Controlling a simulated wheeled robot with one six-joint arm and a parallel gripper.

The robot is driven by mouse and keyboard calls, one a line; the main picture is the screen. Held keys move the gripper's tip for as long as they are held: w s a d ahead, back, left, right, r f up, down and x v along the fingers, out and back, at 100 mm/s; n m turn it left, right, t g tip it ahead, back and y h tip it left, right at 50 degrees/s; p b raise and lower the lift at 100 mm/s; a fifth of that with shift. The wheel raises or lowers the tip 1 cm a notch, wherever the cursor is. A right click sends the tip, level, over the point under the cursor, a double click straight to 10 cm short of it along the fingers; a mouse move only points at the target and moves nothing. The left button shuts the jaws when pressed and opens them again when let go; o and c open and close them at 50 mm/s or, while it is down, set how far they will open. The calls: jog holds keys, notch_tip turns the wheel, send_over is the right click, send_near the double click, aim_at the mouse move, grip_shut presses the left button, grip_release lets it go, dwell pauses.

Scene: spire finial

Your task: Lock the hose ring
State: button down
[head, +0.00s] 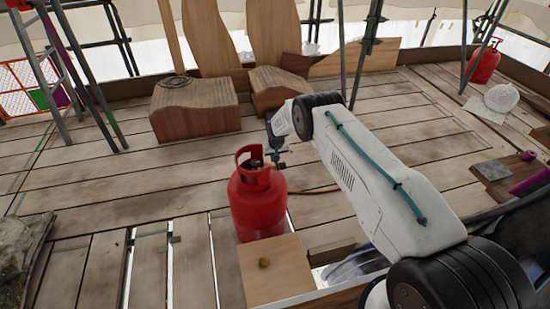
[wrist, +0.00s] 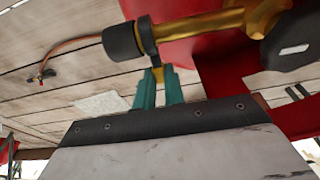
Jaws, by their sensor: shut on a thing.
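A red gas cylinder (head: 258,205) stands upright on the planks in the head view. Its red body and collar fill the upper right of the wrist view (wrist: 190,52). A brass valve fitting (wrist: 205,28) crosses the top of the wrist view and ends at a black hose ring (wrist: 122,42) on the left. A dark grey band with a small tab sits at the ring's right edge. My gripper (wrist: 158,74) has its teal fingers shut on that tab of the hose ring. In the head view my gripper (head: 275,157) is at the cylinder's top, and the ring is too small to tell there.
An orange hose (head: 315,190) lies on the planks to the right of the cylinder. Curved wooden blocks (head: 195,105) stand behind. A second red cylinder (head: 485,64) is far right.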

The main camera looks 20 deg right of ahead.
jog(key=shift+w+f+g, duration=0.1)
jog(key=shift+g, duration=0.3)
jog(key=c, duration=1.5)
grip_release()
jog(key=r, duration=0.5)
jog(key=s+r, duration=0.1)
jog(key=r, duration=0.1)
jog(key=shift+s+r, duration=0.1)
jog(key=shift+r, duration=0.3)
